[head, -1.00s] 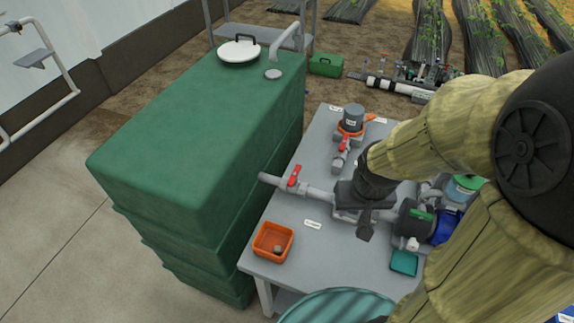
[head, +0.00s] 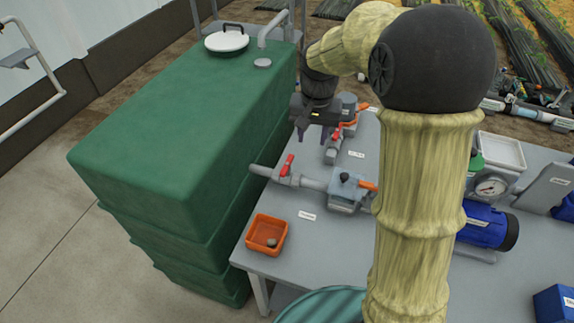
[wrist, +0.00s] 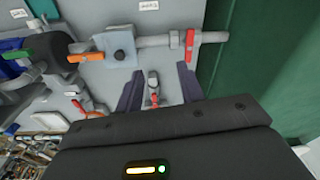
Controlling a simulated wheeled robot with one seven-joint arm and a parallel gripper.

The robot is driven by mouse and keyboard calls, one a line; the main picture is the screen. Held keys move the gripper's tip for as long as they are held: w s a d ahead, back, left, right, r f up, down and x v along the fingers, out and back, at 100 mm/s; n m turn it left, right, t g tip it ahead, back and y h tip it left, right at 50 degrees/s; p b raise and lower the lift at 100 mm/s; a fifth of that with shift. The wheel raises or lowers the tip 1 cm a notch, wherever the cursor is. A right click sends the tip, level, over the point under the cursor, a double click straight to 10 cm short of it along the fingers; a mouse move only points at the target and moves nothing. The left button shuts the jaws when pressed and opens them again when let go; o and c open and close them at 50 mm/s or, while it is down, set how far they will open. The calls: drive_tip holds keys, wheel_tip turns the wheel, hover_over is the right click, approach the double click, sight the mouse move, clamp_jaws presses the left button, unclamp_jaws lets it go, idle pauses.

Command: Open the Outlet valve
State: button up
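Several valves with coloured handles sit on the grey bench, and their white labels are too small to read, so I cannot tell which is Outlet. A red-handled valve (head: 287,166) is on the horizontal pipe beside the green tank; it also shows in the wrist view (wrist: 189,42). A second red-handled valve (wrist: 154,98) shows between my fingers in the wrist view, partly hidden by the gripper body. An orange handle (head: 367,185) is at the grey block right of the first valve. My gripper (head: 314,137) is open and empty, pointing down near the second valve.
The large green tank (head: 170,130) stands left of the bench (head: 300,240). An orange tray (head: 267,234) sits at the bench's front left corner. A blue motor (head: 485,225) and a gauge (head: 491,187) are to the right. The bench front is mostly clear.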

drive_tip(key=m+b, duration=0.2)
drive_tip(key=b, duration=0.1)
hover_over(287, 164)
drive_tip(key=shift+g, duration=0.5)
wheel_tip(287, 164, down, 17)
drive_tip(key=shift+f, duration=0.2)
clamp_jaws()
